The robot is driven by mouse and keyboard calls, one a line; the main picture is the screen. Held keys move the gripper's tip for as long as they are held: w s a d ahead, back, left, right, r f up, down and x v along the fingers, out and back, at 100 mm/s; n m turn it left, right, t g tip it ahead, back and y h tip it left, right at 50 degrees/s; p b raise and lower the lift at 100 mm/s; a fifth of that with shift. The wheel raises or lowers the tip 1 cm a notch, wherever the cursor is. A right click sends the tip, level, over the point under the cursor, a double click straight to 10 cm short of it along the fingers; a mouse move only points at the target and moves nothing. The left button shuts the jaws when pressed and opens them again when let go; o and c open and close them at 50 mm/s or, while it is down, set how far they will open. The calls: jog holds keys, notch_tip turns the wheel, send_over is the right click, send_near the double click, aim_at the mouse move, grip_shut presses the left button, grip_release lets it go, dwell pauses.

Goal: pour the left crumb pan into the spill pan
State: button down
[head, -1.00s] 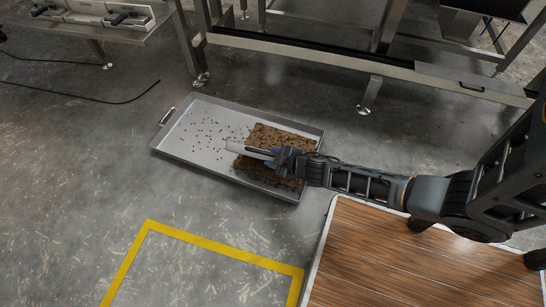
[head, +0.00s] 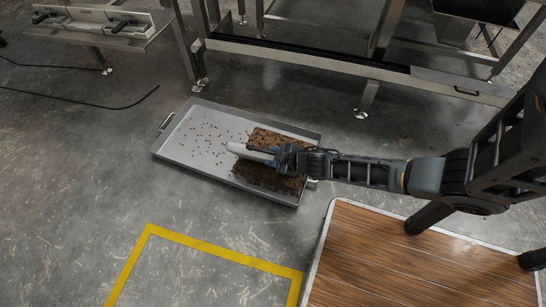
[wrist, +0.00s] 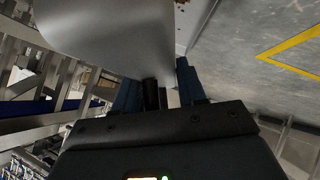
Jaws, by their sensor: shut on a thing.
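My gripper (head: 280,158) is shut on the crumb pan (head: 250,153), a pale metal pan seen nearly edge-on above the spill pan. The crumb pan fills the upper left of the wrist view (wrist: 105,35), its smooth grey face tilted steeply; the gripper fingers (wrist: 160,92) close at its near edge. I cannot see what is inside it. The spill pan (head: 180,168) is a wide grey tray on the floor. Small dark crumbs are scattered over its left and middle, and a thick brown crumbly patch (head: 275,140) lies in its right part, partly hidden by my gripper.
A wood-topped platform (head: 420,265) stands at lower right. A yellow floor line (head: 220,250) lies in front of the spill pan. A metal frame (head: 310,60) stands behind. A bench at upper left holds pale trays (head: 90,20) with dark handles. Floor at left is open except a cable.

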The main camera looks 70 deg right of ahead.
jog(key=shift+w+d+r+m+y+p, duration=0.15)
jog(key=shift+d+r+y+p, duration=0.15)
jog(key=shift+d, duration=0.25)
jog(key=shift+d+r+m+y+p, duration=0.15)
jog(key=shift+d+r+p, duration=0.2)
jog(key=shift+d, duration=0.25)
jog(key=shift+w+d+r+m+y+p, duration=0.1)
jog(key=shift+d+r+y+p, duration=0.2)
jog(key=shift+d, duration=0.25)
jog(key=shift+w+d+r+m+y, duration=0.1)
jog(key=shift+d+r+m+y, duration=0.15)
jog(key=shift+d, duration=0.5)
jog(key=shift+d+r+m+y, duration=0.2)
jog(key=shift+d+y, duration=0.1)
jog(key=shift+d, duration=0.4)
jog(key=shift+d+r+m+g+y+b, duration=0.15)
jog(key=shift+d+m+g+y+b, duration=0.15)
jog(key=shift+d+y+b, duration=0.7)
jog(key=shift+w+d+h, duration=0.1)
jog(key=shift+d+h, duration=0.3)
jog(key=shift+d, duration=0.15)
jog(key=shift+d+r, duration=0.1)
